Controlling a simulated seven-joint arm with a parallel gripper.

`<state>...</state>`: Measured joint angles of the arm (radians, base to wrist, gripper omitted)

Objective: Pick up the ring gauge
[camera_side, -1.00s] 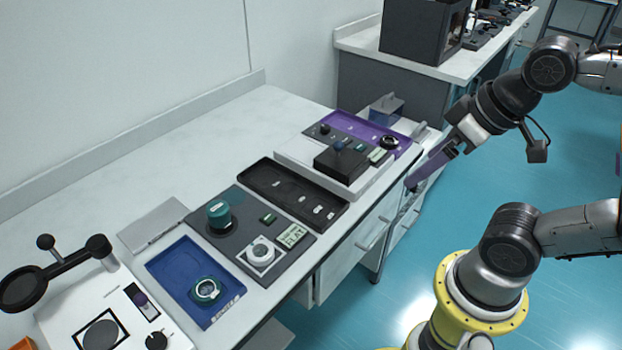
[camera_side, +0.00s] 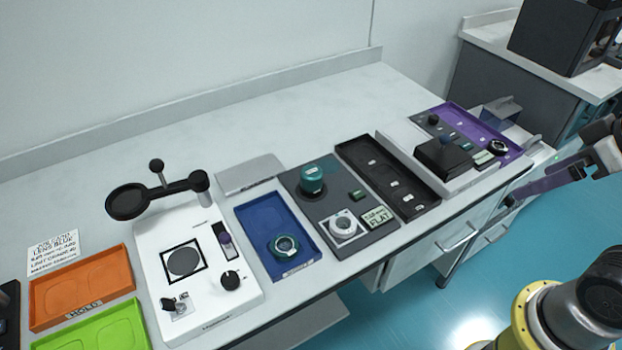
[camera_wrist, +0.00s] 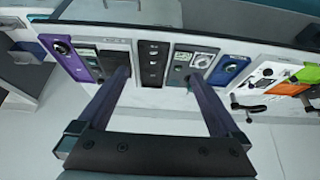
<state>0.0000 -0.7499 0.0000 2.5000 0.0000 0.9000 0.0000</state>
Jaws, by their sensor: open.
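Two ring-shaped parts show, and I cannot tell for sure which is the ring gauge. A teal ring (camera_side: 284,246) lies in the blue tray (camera_side: 251,219); it also shows in the wrist view (camera_wrist: 230,66). A dark ring (camera_side: 497,147) lies in the purple tray (camera_side: 459,116) at the bench's right end; it also shows in the wrist view (camera_wrist: 60,47). My gripper (camera_side: 512,198) is in front of the bench's right end, apart from both rings. In the wrist view my gripper (camera_wrist: 160,80) is open, with nothing between its fingers.
A grey panel (camera_side: 299,201) holds a teal knob and a white dial. A black tray (camera_side: 362,158), a white fixture with a black block (camera_side: 443,156), a white device with a raised arm (camera_side: 205,235), and orange (camera_side: 90,282) and green trays (camera_side: 95,335) stand along the bench. The back is clear.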

